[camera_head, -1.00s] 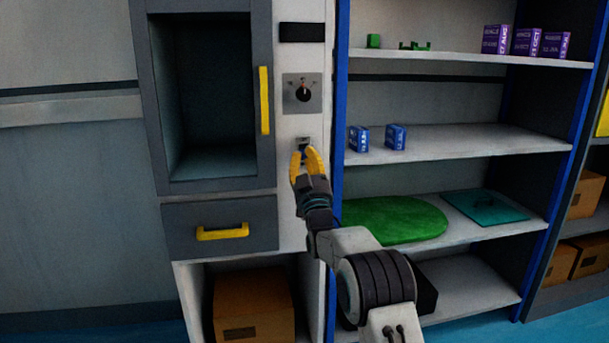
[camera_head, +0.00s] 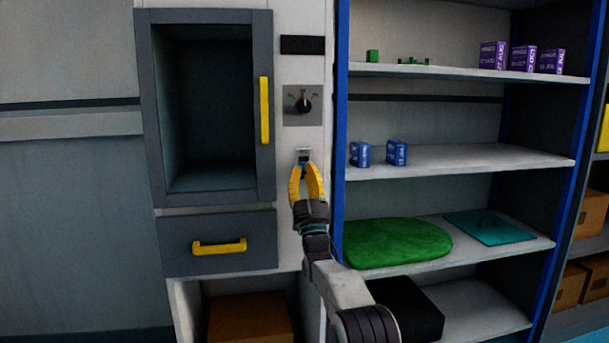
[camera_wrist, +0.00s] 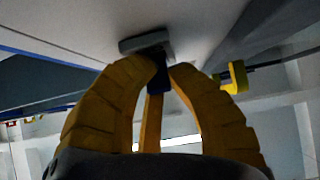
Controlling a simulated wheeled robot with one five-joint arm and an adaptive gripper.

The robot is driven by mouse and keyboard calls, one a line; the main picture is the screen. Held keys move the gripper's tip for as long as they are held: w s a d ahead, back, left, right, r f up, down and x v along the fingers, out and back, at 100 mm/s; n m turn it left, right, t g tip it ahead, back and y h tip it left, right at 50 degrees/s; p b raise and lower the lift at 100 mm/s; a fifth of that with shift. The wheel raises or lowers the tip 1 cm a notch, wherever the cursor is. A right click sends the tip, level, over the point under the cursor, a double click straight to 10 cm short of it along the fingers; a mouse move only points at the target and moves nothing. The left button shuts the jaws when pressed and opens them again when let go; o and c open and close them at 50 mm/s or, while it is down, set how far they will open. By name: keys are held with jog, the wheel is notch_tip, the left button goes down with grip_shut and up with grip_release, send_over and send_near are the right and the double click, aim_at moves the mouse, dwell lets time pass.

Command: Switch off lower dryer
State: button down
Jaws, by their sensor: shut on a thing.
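The dryer is a grey-framed open compartment (camera_head: 215,105) with a yellow vertical handle (camera_head: 264,110). On the white panel to its right is a small switch with a light plate (camera_head: 304,153); in the wrist view its grey plate (camera_wrist: 145,42) sits just beyond my fingertips. My gripper (camera_head: 306,168) has yellow fingers and is at the switch's lower edge. In the wrist view my gripper (camera_wrist: 160,72) is shut on the small dark blue switch lever (camera_wrist: 159,78), mostly hidden between the fingertips. The lever's exact position cannot be told.
A dial with a black knob (camera_head: 304,106) is above the switch. A drawer with a yellow handle (camera_head: 219,246) is below the dryer. The shelf unit (camera_head: 460,158) to the right holds blue boxes (camera_head: 396,153), purple boxes (camera_head: 523,60) and a green mat (camera_head: 395,242).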

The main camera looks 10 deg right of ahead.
jog(key=shift+s+d+r, duration=0.1)
jog(key=shift+d+r, duration=0.1)
jog(key=c, duration=1.5)
grip_release()
jog(key=shift+d, duration=0.1)
jog(key=o, duration=0.4)
jog(key=shift+f, duration=0.15)
jog(key=shift+a+f, duration=0.1)
jog(key=shift+a, duration=0.1)
jog(key=shift+f, duration=0.1)
jog(key=shift+s+f, duration=0.25)
jog(key=shift+f, duration=0.1)
jog(key=v, duration=0.6)
jog(key=shift+s, duration=0.4)
jog(key=shift+d, duration=0.1)
